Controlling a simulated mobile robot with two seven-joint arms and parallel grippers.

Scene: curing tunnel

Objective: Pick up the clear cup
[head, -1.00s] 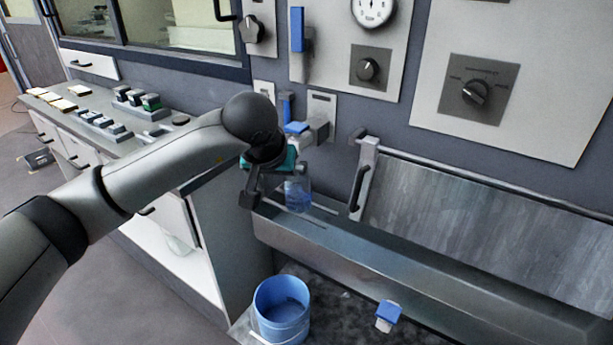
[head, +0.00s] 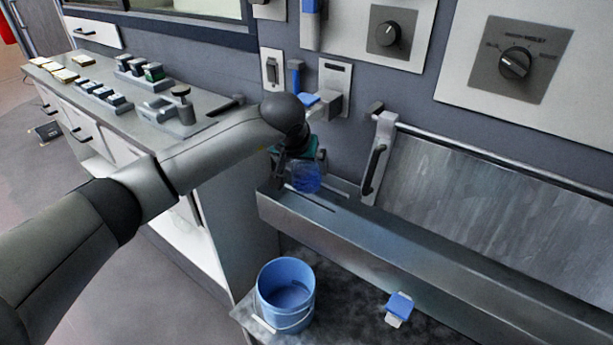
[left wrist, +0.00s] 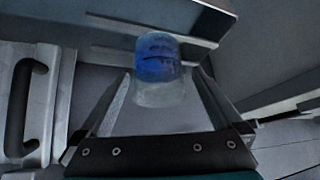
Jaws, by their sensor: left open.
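The clear cup (head: 306,179), with blue inside or on it, stands at the left end of the grey metal trough (head: 345,228). My left gripper (head: 297,176) is open at the cup, and the arm partly covers the cup's upper left side. In the left wrist view the cup (left wrist: 160,72) shows between the two spread fingers of the gripper (left wrist: 163,85), near their tips. I cannot tell whether either finger touches it. My right gripper is not in view.
A blue bucket (head: 272,297) and a blue-topped grey piece (head: 399,306) are below the trough. A sloped metal panel with a handle (head: 374,169) rises behind. A counter with blocks (head: 105,97) is left; a wall bracket (head: 331,98) hangs above.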

